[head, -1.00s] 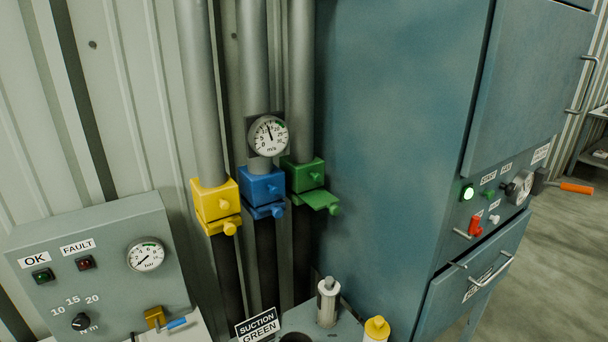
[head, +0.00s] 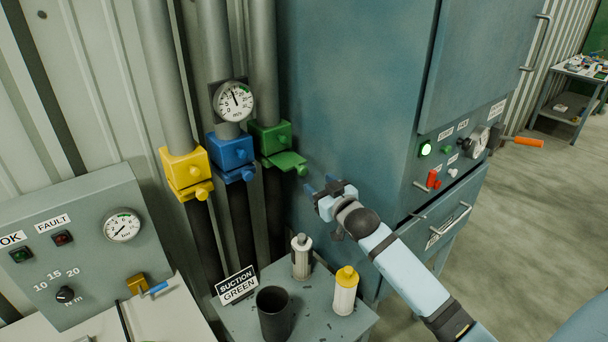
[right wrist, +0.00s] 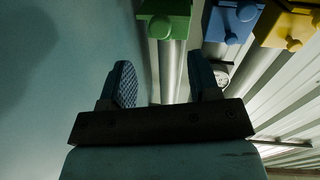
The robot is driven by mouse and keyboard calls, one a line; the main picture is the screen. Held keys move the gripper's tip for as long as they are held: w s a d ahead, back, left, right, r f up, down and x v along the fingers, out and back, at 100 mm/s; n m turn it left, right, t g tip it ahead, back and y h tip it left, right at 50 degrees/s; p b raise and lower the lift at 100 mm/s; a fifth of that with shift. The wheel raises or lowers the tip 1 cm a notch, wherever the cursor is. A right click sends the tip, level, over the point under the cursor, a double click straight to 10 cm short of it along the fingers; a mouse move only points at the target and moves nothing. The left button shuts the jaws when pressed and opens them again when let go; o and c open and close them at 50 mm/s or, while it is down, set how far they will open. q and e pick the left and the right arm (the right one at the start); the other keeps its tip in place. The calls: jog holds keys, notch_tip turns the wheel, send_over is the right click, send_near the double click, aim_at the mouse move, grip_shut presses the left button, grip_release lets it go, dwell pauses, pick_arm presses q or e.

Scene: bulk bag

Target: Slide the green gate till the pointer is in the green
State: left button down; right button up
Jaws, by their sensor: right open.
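The green gate (head: 287,162) is a flat plate with a round knob, sticking out to the right under a green housing (head: 269,136) on the rightmost pipe. The round m/s gauge (head: 234,101) sits on the middle pipe. Its pointer stands nearly upright, left of the green band at the upper right. My right gripper (head: 320,186) is open and empty, below and right of the gate knob and apart from it. In the right wrist view, green gate parts (right wrist: 165,22) show beyond the spread fingers (right wrist: 162,82). My left gripper is not in view.
Blue (head: 232,153) and yellow (head: 185,170) gates stand left of the green one. The teal cabinet (head: 350,80) rises close right of it. Below, a small table holds a dark cup (head: 273,314), a yellow-capped bottle (head: 345,292), a grey-capped bottle (head: 301,258) and a "SUCTION GREEN" sign (head: 236,286).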

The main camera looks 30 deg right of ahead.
aim_at(304, 171)
jog(key=w+b, duration=0.1)
jog(key=w, duration=0.2)
jog(key=w+b, duration=0.1)
jog(key=w, duration=0.2)
jog(key=shift+w+d+f, duration=0.15)
jog(key=shift+w+d+b, duration=0.1)
jog(key=shift+w+b, duration=0.2)
jog(key=shift+w, duration=0.5)
